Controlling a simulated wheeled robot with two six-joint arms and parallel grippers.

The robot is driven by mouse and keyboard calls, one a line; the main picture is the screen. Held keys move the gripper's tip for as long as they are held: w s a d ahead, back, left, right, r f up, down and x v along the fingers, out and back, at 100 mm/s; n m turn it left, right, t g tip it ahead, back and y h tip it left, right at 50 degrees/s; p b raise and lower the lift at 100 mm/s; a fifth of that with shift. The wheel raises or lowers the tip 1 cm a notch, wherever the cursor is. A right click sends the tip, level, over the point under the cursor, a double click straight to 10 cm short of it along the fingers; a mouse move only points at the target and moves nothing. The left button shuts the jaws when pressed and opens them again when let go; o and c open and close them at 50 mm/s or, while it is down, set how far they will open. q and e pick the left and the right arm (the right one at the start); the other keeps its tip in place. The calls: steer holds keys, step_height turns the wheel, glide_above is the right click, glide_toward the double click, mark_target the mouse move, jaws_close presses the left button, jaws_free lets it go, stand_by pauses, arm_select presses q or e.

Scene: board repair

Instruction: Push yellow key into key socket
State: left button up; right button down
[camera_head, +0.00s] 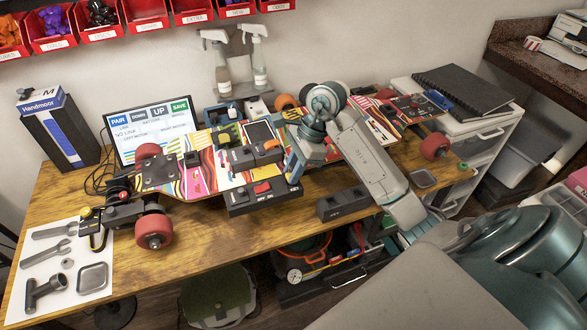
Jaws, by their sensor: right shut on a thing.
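My right gripper (293,172) reaches in from the right. It points down at the right end of the black switch box (263,196) on the colourful skateboard deck (212,172). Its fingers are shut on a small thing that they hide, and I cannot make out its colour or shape. I cannot pick out the yellow key for sure. The key socket is not clearly visible, and the fingers cover part of the box's right end. A red switch sits on top of the box, beside the fingers. My left gripper is not in view.
A black block (341,204) lies on the wooden table (215,238) in front of the deck. A white tool sheet (60,262) is at the left, a monitor (150,122) and spray bottles (217,66) behind. The table front is partly clear.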

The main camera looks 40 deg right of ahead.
steer(key=shift+f+b, duration=0.5)
stand_by(0.6)
steer(key=c, duration=0.9)
jaws_free()
steer(key=shift+r, duration=0.2)
steer(key=shift+r+p, duration=1.25)
steer(key=shift+p, duration=0.25)
steer(key=shift+r, duration=0.2)
step_height(320, 180, up, 6)
steer(key=p, duration=0.6)
